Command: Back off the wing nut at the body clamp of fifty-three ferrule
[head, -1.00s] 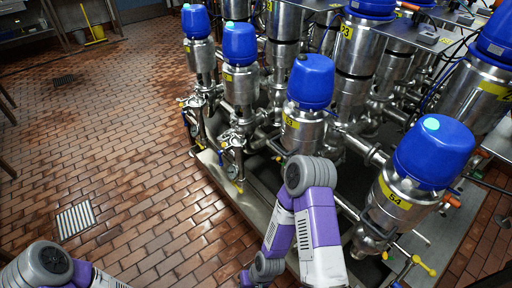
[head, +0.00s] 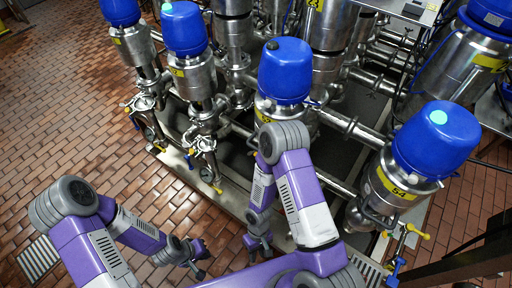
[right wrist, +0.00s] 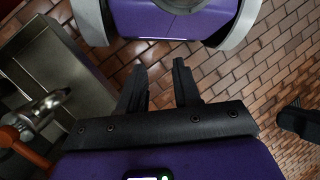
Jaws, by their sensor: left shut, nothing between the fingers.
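The valve labelled 53, with a blue cap (head: 285,70) and a steel body, stands in the middle of the head view. Its yellow label (head: 263,117) is partly covered by my right arm. Its lower body, clamp and wing nut are hidden behind that arm. My right gripper (head: 262,256) hangs low in front of the valve row. The right wrist view shows its two dark fingers (right wrist: 160,68) apart, with only brick floor between them. My left gripper (head: 203,272) is shut and empty, low and left of the right one, away from the valves.
Valve 54 (head: 397,180) stands to the right, with a yellow-handled fitting (head: 414,231) beside it. More blue-capped valves (head: 183,30) stand to the left. A steel fitting (right wrist: 42,108) with an orange part shows left in the right wrist view. Brick floor (head: 60,110) is open at left.

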